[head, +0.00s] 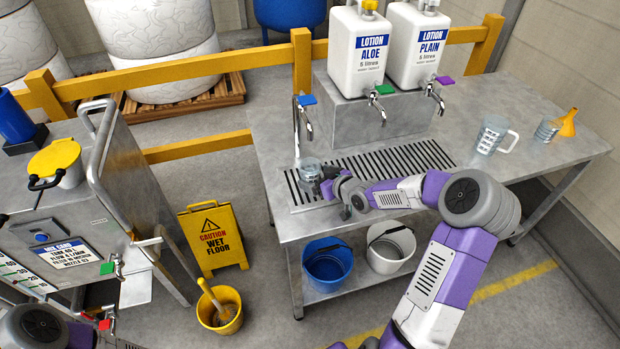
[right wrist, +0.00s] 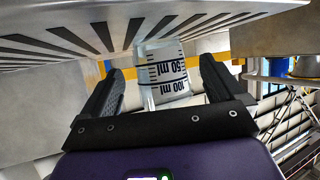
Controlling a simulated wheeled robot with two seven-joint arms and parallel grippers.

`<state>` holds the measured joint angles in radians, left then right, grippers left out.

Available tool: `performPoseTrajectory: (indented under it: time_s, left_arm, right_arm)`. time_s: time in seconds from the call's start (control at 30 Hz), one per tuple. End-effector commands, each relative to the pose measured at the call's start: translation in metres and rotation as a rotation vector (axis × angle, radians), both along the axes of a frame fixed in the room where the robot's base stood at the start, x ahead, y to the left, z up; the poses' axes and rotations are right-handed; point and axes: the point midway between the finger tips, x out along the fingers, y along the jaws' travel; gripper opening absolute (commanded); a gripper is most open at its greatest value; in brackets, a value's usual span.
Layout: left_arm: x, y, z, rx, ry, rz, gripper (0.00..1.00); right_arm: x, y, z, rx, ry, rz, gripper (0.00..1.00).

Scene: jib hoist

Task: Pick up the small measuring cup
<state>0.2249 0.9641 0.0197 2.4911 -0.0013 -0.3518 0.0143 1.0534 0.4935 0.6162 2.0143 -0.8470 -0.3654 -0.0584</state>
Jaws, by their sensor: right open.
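The small measuring cup (head: 309,168) is clear with dark marks. It stands at the left end of the slotted drain grate, below the left tap. In the right wrist view the cup (right wrist: 165,72) shows its 50 ml and 100 ml marks and appears between the two fingers. My right gripper (head: 324,183) is open at the cup's near right side. Its fingers (right wrist: 160,78) show gaps on both sides of the cup. Of my left arm only a joint shows at the bottom left; its gripper is out of view.
The drain grate (head: 425,154) lies in the metal bench (head: 270,145). A left tap (head: 305,118) rises above the cup. Two lotion containers (head: 357,50) stand on a block behind. A measuring jug (head: 491,136), another clear cup (head: 546,131) and an orange funnel (head: 569,123) stand at right.

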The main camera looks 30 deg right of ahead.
Motion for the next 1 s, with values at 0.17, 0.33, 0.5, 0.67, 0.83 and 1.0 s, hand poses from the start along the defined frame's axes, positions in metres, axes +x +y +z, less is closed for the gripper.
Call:
performPoseTrajectory:
  time_s: [0.17, 0.33, 0.5, 0.67, 0.83, 1.0]
  left_arm:
    - [0.000, 0.000, -0.012, 0.000, 0.000, 0.000, 0.93]
    - [0.000, 0.000, -0.011, 0.000, 0.000, 0.000, 0.93]
    - [0.000, 0.000, -0.011, 0.000, 0.000, 0.000, 0.93]
    - [0.000, 0.000, -0.011, 0.000, 0.000, 0.000, 0.93]
    - [0.000, 0.000, -0.011, 0.000, 0.000, 0.000, 0.93]
    - [0.000, 0.000, -0.011, 0.000, 0.000, 0.000, 0.93]
  right_arm:
    - [0.018, 0.003, -0.011, 0.000, 0.000, -0.001, 0.95]
    - [0.020, 0.003, -0.010, 0.000, 0.001, -0.002, 0.95]
    - [0.020, 0.003, -0.010, 0.000, 0.001, -0.002, 0.84]
    - [0.020, 0.003, -0.010, -0.001, 0.001, -0.002, 0.60]
    - [0.020, 0.003, -0.009, -0.001, 0.000, -0.002, 0.36]
    - [0.020, 0.003, -0.009, -0.001, 0.000, -0.002, 0.35]
